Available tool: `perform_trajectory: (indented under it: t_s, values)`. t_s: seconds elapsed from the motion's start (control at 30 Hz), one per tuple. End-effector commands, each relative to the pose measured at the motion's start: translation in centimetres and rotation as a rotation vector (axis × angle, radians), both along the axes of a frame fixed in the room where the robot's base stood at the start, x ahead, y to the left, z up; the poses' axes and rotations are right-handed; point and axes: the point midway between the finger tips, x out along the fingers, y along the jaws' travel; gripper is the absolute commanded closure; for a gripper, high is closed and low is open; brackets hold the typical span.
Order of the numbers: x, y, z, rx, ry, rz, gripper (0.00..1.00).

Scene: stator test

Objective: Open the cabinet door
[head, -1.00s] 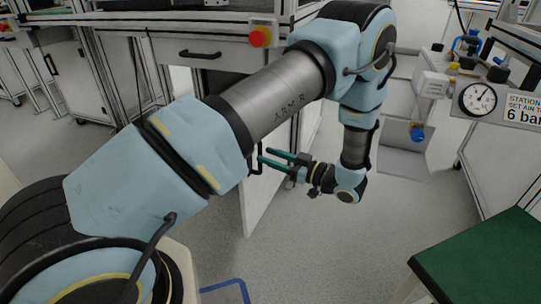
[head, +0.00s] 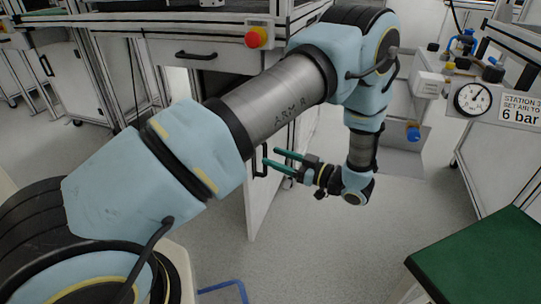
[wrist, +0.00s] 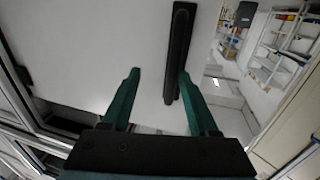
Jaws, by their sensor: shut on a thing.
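The white cabinet door (head: 262,205) stands ajar, its free edge swung out from the cabinet below the drawer. A black bar handle (head: 261,161) is on its face, partly hidden by my arm. My gripper (head: 270,157) has two green fingers and is at this handle, shut on it. In the wrist view, the door panel (wrist: 100,50) fills the left and middle. The handle (wrist: 179,50) runs upright there, against the right finger of my gripper (wrist: 158,75). The left finger looks apart from the handle.
A drawer with a black handle (head: 196,55) and a red stop button (head: 256,37) are above the door. A pressure gauge (head: 473,99) and a green-topped table (head: 485,265) are at the right. Grey floor (head: 330,250) is clear in front of the door.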

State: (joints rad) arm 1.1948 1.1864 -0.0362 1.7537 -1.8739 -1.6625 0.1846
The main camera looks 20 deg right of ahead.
Motion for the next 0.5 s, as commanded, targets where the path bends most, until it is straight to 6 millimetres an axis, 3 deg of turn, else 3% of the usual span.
perform_trajectory:
  t_s: [0.3,0.5]
  values:
    - [-4.9,-4.0,0.1,-0.002,0.001,-0.001,0.52]
    - [-6.4,-5.2,0.0,-0.001,0.002,0.002,0.52]
